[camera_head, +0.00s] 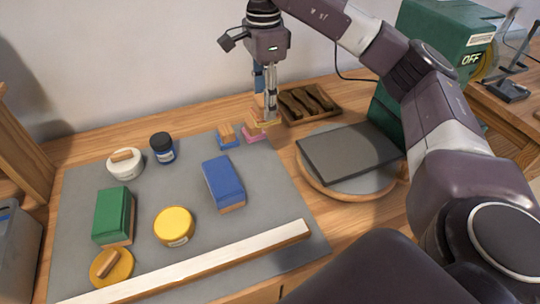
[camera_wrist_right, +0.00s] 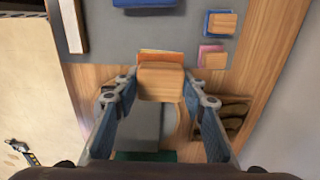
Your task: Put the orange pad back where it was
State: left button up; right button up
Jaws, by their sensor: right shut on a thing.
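The orange pad (camera_wrist_right: 160,56) is a small orange sheet on a wooden block (camera_wrist_right: 161,80). My right gripper (camera_wrist_right: 159,86) is shut on this block, a finger on each side. In the head view, the orange pad (camera_head: 257,103) shows by the fingertips of my right gripper (camera_head: 270,112), just behind the pink pad (camera_head: 252,134). The blue pad (camera_head: 229,141) sits left of the pink one, each with a wooden block on it. I cannot tell whether the orange pad touches the surface below. My left gripper is not in view.
A grey mat (camera_head: 150,205) holds a blue block, green block, yellow tin, jars and a long white-topped bar (camera_head: 200,262). A slotted wooden tray (camera_head: 308,103) stands behind right. A dark slab (camera_head: 345,150) lies on a round board beside a green machine (camera_head: 440,40).

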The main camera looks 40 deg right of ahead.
notch_tip(320, 180, down, 14)
jog(key=shift+a+r+p, duration=0.1)
jog(key=shift+r+p, duration=0.05)
jog(key=shift+p, duration=0.55)
notch_tip(320, 180, down, 4)
jog(key=shift+f, duration=0.1)
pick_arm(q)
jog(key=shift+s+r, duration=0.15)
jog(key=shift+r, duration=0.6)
pick_arm(e)
jog(key=shift+f, duration=0.1)
jog(key=o, duration=1.1)
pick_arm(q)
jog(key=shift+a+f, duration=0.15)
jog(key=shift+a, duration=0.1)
